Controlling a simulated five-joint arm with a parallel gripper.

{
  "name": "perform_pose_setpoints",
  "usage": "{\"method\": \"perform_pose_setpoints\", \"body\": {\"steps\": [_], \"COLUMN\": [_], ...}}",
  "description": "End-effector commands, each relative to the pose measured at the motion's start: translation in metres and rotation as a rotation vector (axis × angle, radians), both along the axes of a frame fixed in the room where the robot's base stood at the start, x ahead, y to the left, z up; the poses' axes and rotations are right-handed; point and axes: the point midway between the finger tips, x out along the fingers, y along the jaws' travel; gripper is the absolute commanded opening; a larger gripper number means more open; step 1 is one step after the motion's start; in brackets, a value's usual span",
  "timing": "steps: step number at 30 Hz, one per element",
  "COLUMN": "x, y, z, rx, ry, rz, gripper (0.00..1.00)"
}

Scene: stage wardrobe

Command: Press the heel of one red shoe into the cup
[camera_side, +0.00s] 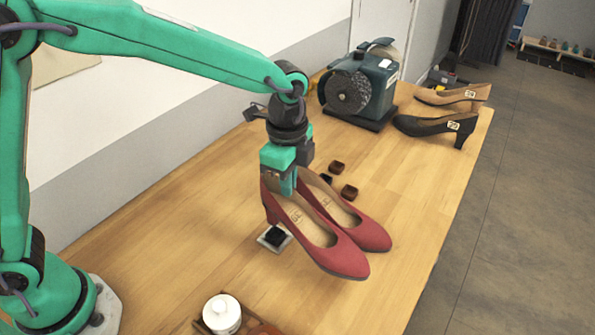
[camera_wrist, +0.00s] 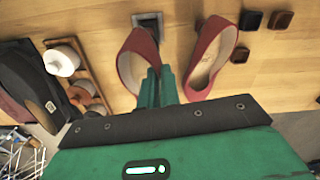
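One red shoe (camera_side: 330,258) is held by my gripper (camera_side: 281,188), whose fingers are closed on its upper edge near the back. In the wrist view, the fingers (camera_wrist: 155,80) meet the right edge of this shoe (camera_wrist: 128,62). The shoe's heel is just above or beside the small black cup (camera_side: 275,237), which sits on a pale plate; I cannot tell whether they touch. The cup also shows at the top of the wrist view (camera_wrist: 147,21).
A white lidded jar (camera_side: 222,313) stands in a wooden tray at the front. A grinding machine (camera_side: 366,84), a tan shoe (camera_side: 452,97) and a black shoe (camera_side: 436,125) stand at the back.

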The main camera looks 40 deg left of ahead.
Motion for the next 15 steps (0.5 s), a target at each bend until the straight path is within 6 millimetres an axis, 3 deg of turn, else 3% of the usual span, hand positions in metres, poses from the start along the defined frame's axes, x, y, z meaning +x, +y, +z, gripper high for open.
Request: {"method": "perform_pose_setpoints", "body": {"steps": [15], "x": [0.000], "y": [0.000], "z": [-0.028], "rx": [0.000], "ry": [0.000], "rz": [0.000], "gripper": [0.00]}}
